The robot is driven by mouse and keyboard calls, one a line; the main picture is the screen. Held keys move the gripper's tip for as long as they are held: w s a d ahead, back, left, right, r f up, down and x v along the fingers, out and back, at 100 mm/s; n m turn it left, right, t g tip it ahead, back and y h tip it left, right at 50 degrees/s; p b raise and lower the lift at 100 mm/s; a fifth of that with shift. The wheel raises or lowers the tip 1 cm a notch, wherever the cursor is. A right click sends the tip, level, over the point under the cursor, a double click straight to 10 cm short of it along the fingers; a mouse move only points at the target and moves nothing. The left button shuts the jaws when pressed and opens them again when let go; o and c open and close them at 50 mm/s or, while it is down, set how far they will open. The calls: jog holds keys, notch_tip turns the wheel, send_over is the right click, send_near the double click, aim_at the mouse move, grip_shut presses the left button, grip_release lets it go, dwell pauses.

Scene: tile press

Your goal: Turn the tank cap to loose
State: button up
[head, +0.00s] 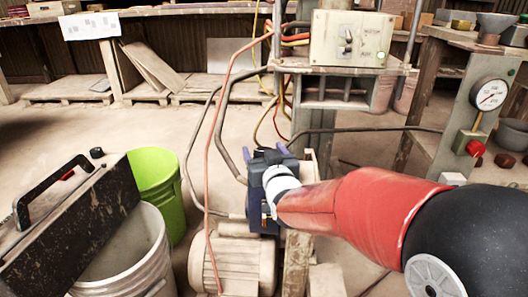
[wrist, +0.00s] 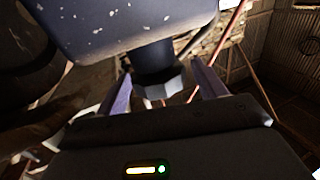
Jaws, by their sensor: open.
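My gripper (wrist: 160,92) is open in the wrist view, with one purple finger at each side of a dark, round neck ending in a paler faceted part, which looks like the tank cap (wrist: 158,82). Gaps show between the cap and both fingers. The cap joins a blue-grey, white-specked body (wrist: 130,22), probably the tank, filling the top of that view. In the head view my gripper (head: 267,150) points away from me at the end of my red arm, above a pale motor. The cap is hidden there behind my gripper and wrist.
The pale ribbed motor (head: 238,265) sits below my gripper, with hoses and a red cable (head: 213,160) close to its left. A switch box (head: 350,38) stands behind. A gauge post (head: 465,110) is at right; a green bucket (head: 160,190) and white bucket (head: 125,255) at left.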

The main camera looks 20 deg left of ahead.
jog(key=v, duration=0.7)
jog(key=shift+s+d, duration=0.2)
jog(key=shift+s, duration=0.05)
jog(key=shift+d, duration=0.1)
